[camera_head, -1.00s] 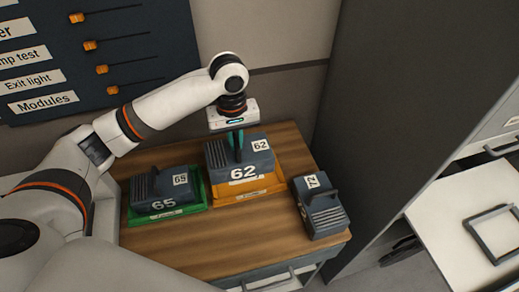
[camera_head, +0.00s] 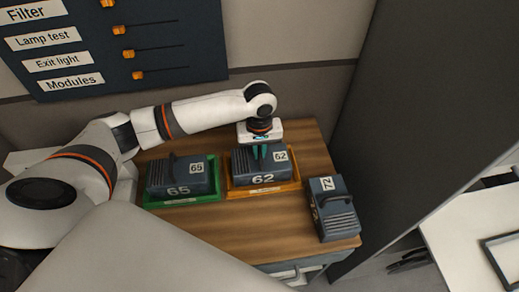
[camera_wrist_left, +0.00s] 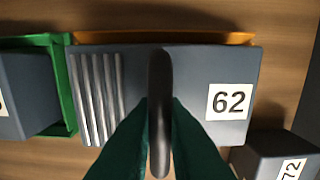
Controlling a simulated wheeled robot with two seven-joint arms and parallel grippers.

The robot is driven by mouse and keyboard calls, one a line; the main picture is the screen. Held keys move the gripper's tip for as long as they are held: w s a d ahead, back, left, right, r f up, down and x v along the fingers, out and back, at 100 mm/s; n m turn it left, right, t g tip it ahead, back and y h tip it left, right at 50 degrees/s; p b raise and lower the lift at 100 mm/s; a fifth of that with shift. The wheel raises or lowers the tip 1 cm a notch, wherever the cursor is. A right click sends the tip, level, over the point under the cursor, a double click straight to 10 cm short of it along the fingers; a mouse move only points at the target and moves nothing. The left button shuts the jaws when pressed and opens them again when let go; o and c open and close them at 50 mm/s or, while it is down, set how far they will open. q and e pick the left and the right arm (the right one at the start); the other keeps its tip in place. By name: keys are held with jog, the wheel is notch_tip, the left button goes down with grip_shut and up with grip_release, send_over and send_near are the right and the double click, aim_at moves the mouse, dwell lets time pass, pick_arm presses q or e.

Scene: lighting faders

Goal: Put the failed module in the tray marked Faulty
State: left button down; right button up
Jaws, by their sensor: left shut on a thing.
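Module 62 (camera_head: 262,163) is a dark grey box with ribs and a top handle. It sits in the orange tray (camera_head: 236,192), whose rim shows around it. My left gripper (camera_head: 260,154) is shut on its handle (camera_wrist_left: 160,110), and the module also fills the wrist view (camera_wrist_left: 190,70). Module 65 (camera_head: 182,176) sits in the green tray (camera_head: 183,202) to the left. Module 72 (camera_head: 332,208) stands on the bare wood to the right, in no tray. The small tray labels are too blurred to read. My right gripper is out of view.
The wooden cabinet top (camera_head: 235,235) is clear in front of the trays. A dark panel (camera_head: 160,60) with orange sliders and labels, one reading Modules, hangs behind. A tall dark grey side (camera_head: 430,110) stands close on the right, with a white surface (camera_head: 462,235) beyond.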

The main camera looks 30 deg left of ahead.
pick_arm(q)
jog(key=shift+f, duration=0.1)
jog(key=c, duration=1.5)
grip_release()
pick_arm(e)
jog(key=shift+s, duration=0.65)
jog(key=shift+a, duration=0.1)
pick_arm(q)
notch_tip(320, 180, up, 12)
jog(key=shift+b, duration=0.7)
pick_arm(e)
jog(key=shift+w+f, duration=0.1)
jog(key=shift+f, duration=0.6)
